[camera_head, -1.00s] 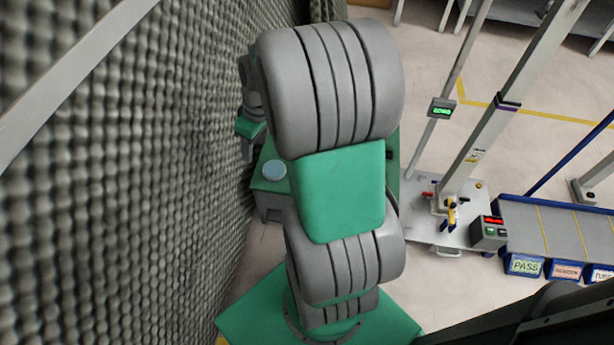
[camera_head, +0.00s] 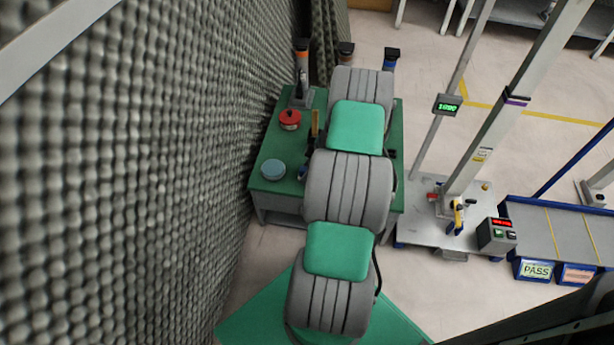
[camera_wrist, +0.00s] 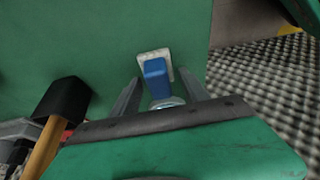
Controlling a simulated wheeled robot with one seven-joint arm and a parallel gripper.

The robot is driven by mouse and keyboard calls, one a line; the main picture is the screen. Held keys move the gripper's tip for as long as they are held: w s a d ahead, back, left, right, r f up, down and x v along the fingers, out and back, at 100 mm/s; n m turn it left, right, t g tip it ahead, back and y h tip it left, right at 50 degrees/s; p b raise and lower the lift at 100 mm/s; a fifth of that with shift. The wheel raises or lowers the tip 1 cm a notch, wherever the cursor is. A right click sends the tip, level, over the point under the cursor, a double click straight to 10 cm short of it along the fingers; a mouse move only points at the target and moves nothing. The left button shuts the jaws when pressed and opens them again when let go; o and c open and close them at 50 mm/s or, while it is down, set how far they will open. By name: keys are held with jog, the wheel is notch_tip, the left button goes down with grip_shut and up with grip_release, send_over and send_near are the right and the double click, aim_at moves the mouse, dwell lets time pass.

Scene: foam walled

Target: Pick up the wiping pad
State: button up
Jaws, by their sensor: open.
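The wiping pad (camera_wrist: 157,75), which I take to be the white pad with a blue block-shaped grip on top, lies on a green surface in the wrist view. My gripper (camera_wrist: 159,78) is open, with one grey finger on each side of the blue grip's near end. The fingers look apart from it; I cannot tell how high they are above it. A pale round part shows between the fingers, just below the grip. In the head view my arm hides the gripper, and I cannot make out the pad there.
A tool with a black head (camera_wrist: 62,98) and wooden handle lies left of my gripper. Foam wall (camera_head: 130,180) borders the bench's left; a steel stand (camera_head: 425,225) stands right.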

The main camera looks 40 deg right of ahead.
jog(key=shift+r, duration=0.1)
grip_shut()
dwell(0.4)
